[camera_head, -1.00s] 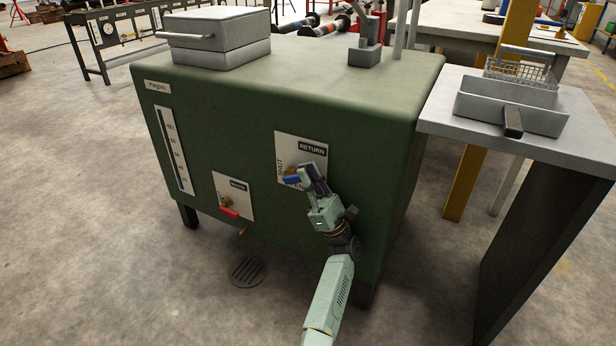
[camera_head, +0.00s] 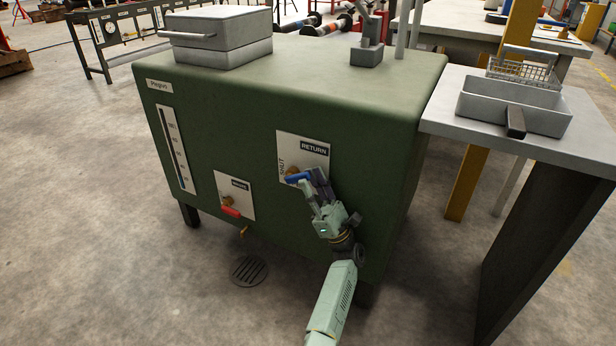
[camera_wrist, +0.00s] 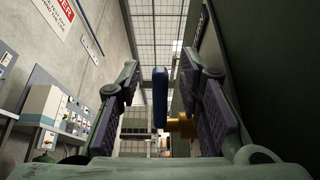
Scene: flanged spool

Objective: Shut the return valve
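The return valve is on the green tank's front, on a white plate (camera_head: 316,150) marked RETURN, with SHUT lettered at its left edge. Its blue lever (camera_head: 297,178) points sideways to the right from a brass body (camera_head: 291,170). My gripper (camera_head: 313,186) is at the lever, fingers pointing toward the tank. In the wrist view the fingers are spread apart, with the blue lever (camera_wrist: 160,97) between them and a gap on each side. The brass body (camera_wrist: 182,127) shows near the right finger. The gripper hides the plate's lower part.
A second valve with a red lever (camera_head: 231,212) is on a smaller plate to the lower left. A floor drain (camera_head: 249,271) lies before the tank (camera_head: 225,130). A side table (camera_head: 450,118) with a grey tray (camera_head: 512,108) stands to the right.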

